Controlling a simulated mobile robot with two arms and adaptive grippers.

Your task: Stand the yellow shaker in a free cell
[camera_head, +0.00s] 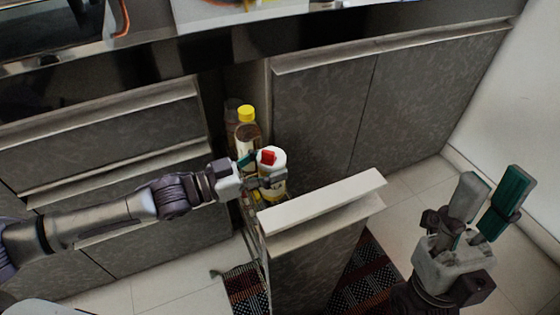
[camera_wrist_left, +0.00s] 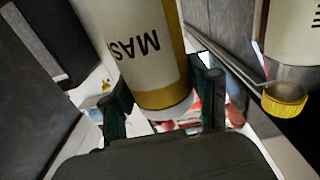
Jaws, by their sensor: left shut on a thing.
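The yellow shaker (camera_head: 272,158), with a white top, a red patch on its lid and a yellow lower part, is held in my left gripper (camera_head: 258,173) above the open pull-out cabinet. In the left wrist view, the shaker (camera_wrist_left: 150,50) shows upside-down "MAS" lettering and stands between the two dark fingers of the left gripper (camera_wrist_left: 165,108). The pull-out's cells are mostly hidden by the shaker, my gripper and the front panel (camera_head: 322,201). My right gripper (camera_head: 491,186) is open and empty at the right, away from the cabinet.
A yellow-capped bottle (camera_head: 246,132) stands in the pull-out behind the shaker; its yellow cap (camera_wrist_left: 285,100) shows at the right of the left wrist view. A metal rail (camera_wrist_left: 222,55) runs beside it. Closed drawers (camera_head: 110,135) and doors (camera_head: 370,110) flank the opening. A patterned rug (camera_head: 245,285) lies below.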

